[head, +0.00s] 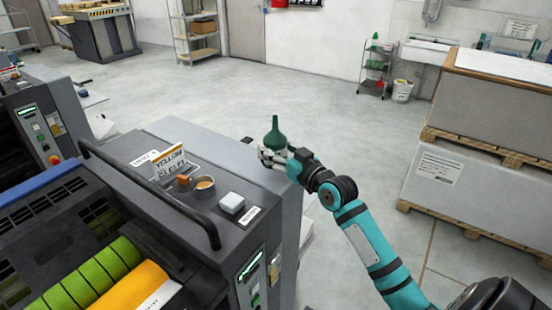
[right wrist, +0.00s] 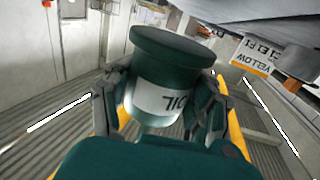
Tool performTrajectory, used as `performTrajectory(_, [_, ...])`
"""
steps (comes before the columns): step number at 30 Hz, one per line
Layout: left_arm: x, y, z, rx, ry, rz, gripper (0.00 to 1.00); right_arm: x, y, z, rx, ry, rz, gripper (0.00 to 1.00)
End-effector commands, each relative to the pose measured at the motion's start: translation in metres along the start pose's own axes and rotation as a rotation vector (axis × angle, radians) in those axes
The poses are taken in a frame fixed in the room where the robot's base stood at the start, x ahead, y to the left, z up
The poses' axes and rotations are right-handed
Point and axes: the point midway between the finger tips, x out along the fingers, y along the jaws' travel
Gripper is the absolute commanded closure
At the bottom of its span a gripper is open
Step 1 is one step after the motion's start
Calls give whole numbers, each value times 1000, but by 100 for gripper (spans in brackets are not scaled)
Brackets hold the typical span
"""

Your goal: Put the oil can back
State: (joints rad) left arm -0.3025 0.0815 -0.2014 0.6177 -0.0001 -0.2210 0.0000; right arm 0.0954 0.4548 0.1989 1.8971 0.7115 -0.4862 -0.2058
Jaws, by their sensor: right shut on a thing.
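The dark green oil can (head: 275,135) has a tapered spout that points up in the head view. My right gripper (head: 277,158) is shut on it, at the far right corner of the grey press unit (head: 165,125). I cannot tell from the head view whether the can is over the press top or just past its edge. In the right wrist view the oil can (right wrist: 172,58) sits between the two fingers (right wrist: 160,105), with its white "OIL" label upside down. My left gripper is not in view.
A small shelf cart (head: 374,72) with green and red items stands by the sink (head: 425,50). Pallet stacks (head: 450,175) rise at right. Open floor lies between.

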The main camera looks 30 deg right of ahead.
Motion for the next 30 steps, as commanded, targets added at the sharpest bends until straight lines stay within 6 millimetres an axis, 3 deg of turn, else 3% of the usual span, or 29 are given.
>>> performTrajectory(8, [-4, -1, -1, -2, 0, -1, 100, 0, 1, 32, 0, -1, 1, 92])
performTrajectory(20, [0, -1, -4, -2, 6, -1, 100, 0, 1, 38, -1, 2, 1, 92])
performTrajectory(21, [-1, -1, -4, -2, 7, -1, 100, 0, 0, 39, -1, -2, 1, 40])
performTrajectory(26, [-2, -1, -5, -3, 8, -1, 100, 0, 0, 38, 0, -2, 1, 19])
performTrajectory(30, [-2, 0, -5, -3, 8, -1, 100, 0, 0, 38, 0, -2, 1, 19])
